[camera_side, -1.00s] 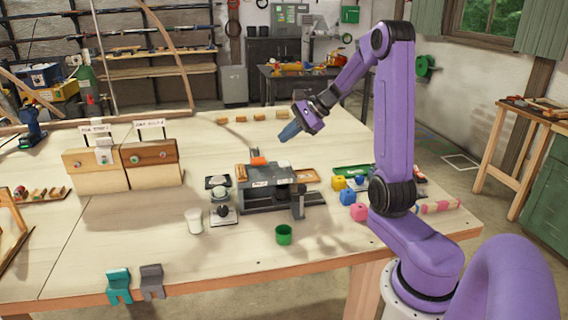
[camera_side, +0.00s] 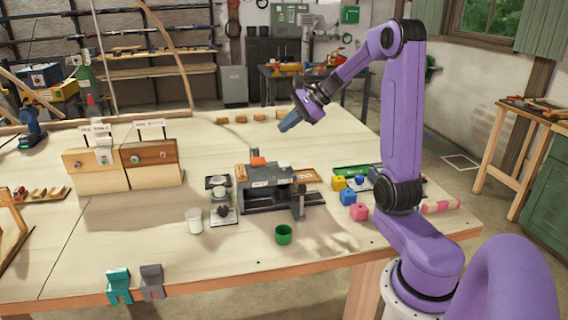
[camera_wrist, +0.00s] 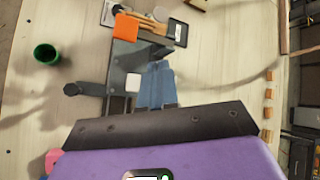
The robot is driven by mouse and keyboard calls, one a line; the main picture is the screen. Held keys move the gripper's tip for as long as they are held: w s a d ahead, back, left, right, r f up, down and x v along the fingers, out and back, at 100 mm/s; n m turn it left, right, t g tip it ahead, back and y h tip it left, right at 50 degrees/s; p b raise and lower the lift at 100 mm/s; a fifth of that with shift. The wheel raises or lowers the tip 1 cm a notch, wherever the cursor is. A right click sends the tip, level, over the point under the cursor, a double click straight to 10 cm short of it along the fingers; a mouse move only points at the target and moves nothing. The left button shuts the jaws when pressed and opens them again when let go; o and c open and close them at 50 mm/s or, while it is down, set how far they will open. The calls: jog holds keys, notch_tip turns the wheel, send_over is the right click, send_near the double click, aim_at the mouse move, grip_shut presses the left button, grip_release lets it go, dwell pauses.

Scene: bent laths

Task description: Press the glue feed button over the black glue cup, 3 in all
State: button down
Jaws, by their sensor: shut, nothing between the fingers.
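A grey machine (camera_side: 268,198) stands mid-table, with an orange pad (camera_side: 257,161) and a small white pad (camera_side: 285,164) on top. Both pads, orange (camera_wrist: 124,27) and white (camera_wrist: 133,82), also show in the wrist view. A dark round-topped post (camera_side: 298,203) stands at its near right corner; in the wrist view its top (camera_wrist: 71,89) is black. I cannot tell for sure which part is the glue feed button or the black glue cup. My gripper (camera_side: 284,128) is shut and empty, in the air above and beyond the machine; its blue fingers (camera_wrist: 157,68) touch nothing.
A green cup (camera_side: 284,235) and a white cup (camera_side: 194,221) stand in front. A small stand with black and white parts (camera_side: 221,214) is left of the machine. Several tan blocks (camera_side: 240,119) line the back.

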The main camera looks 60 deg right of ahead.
aim_at(287, 163)
jog(key=shift+f, duration=4.05)
jog(key=shift+f, duration=0.1)
jog(key=shift+f, duration=0.35)
jog(key=shift+f, duration=0.75)
jog(key=shift+r, duration=1.2)
jog(key=shift+r, duration=2.5)
